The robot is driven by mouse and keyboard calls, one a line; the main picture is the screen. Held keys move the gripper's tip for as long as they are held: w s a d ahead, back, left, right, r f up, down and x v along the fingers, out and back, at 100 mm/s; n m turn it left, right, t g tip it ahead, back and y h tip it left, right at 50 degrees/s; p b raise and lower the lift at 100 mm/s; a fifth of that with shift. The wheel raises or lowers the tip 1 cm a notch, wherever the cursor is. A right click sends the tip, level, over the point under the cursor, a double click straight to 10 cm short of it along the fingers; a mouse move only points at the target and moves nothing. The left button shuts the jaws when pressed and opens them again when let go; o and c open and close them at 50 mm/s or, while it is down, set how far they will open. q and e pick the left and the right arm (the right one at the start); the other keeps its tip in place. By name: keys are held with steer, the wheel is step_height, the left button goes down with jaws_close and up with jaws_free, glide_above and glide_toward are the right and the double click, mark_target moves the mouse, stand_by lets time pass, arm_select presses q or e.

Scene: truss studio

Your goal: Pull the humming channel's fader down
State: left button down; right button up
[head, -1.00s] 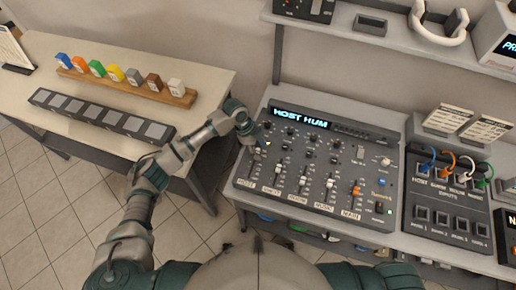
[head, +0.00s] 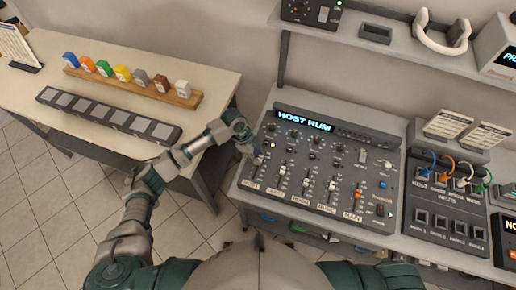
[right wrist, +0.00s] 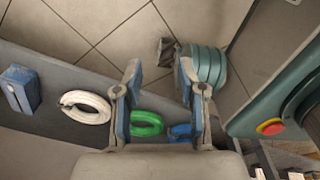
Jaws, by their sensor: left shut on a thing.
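The mixer (head: 315,207) is a grey sloped desk with a lit display (head: 304,121) that reads HOST HUM. Its faders run in a row, labelled HOST at the left through to MAIN with an orange cap (head: 357,193) at the right. My left gripper (head: 257,157) is at the HOST channel, the leftmost one, shut on the HOST fader cap, which it mostly hides. The other white caps, such as the MUSIC cap (head: 331,186), stand free. My right gripper (right wrist: 160,80) shows in the right wrist view, open and empty.
A side table (head: 50,75) at the left holds a wooden rack of coloured blocks (head: 130,92) and a dark pad strip (head: 108,116). A patch box (head: 447,205) with coloured cables stands right of the mixer. The right wrist view shows coiled cables, one green (right wrist: 147,124), on a shelf.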

mark_target(257, 180)
arm_select(q)
steer(key=s+p, duration=0.1)
steer(key=s, duration=0.1)
steer(key=s+a+p, duration=0.1)
steer(key=s+p, duration=0.1)
steer(key=s, duration=0.1)
steer(key=s+p, duration=0.2)
steer(key=shift+s+a+r, duration=0.15)
steer(key=shift+a+r, duration=0.05)
steer(key=shift+r, duration=0.15)
steer(key=shift+s+f, duration=0.2)
steer(key=shift+s, duration=0.2)
steer(key=c, duration=0.8)
jaws_free()
steer(key=shift+c, duration=0.2)
steer(key=shift+d, duration=0.15)
steer(key=shift+w+r, duration=0.1)
steer(key=shift+r, duration=0.1)
steer(key=v, duration=1.1)
steer(key=shift+r, duration=0.2)
steer(key=shift+a, duration=0.25)
